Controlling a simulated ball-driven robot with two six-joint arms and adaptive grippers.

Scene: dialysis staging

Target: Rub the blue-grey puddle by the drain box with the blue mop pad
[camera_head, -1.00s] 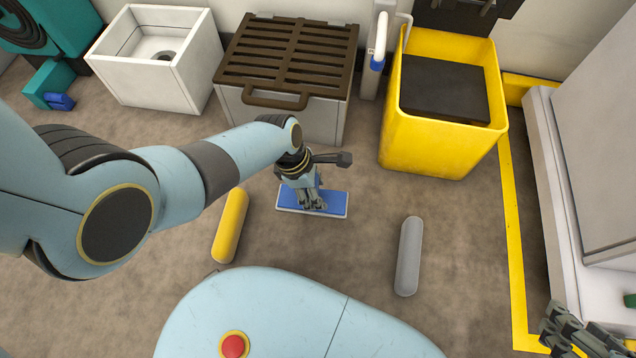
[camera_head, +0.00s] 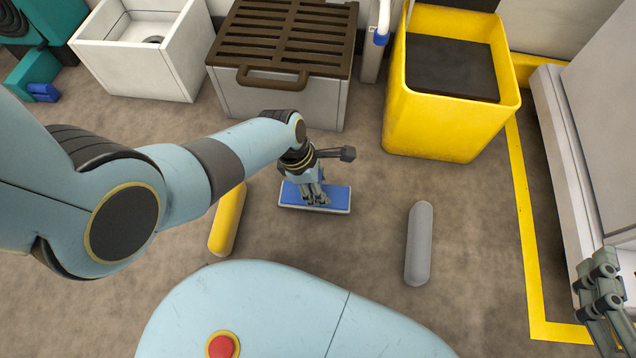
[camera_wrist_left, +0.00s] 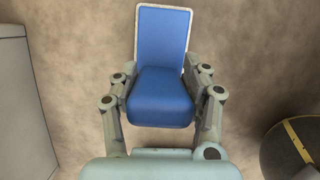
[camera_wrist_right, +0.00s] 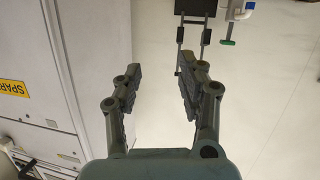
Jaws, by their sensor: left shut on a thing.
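The blue mop pad (camera_head: 335,198) has a pale rim and lies low at the floor in front of the grated box. My left gripper (camera_head: 314,194) is shut on the pad's blue raised grip. In the left wrist view the grip (camera_wrist_left: 160,97) sits between both fingers, with the flat pad (camera_wrist_left: 163,35) beyond it. A grey box with a brown slotted lid (camera_head: 240,102), seemingly the drain box, stands behind the pad. I can make out no blue-grey puddle on the bare floor; the pad and arm hide part of it. My right gripper (camera_wrist_right: 158,85) is open and empty.
A yellow capsule-shaped bar (camera_head: 227,222) lies left of the pad, a grey one (camera_head: 418,245) right. A yellow bin (camera_head: 430,130) stands back right, a white basin box (camera_head: 150,75) back left. A white cabinet (camera_head: 565,150) stands right.

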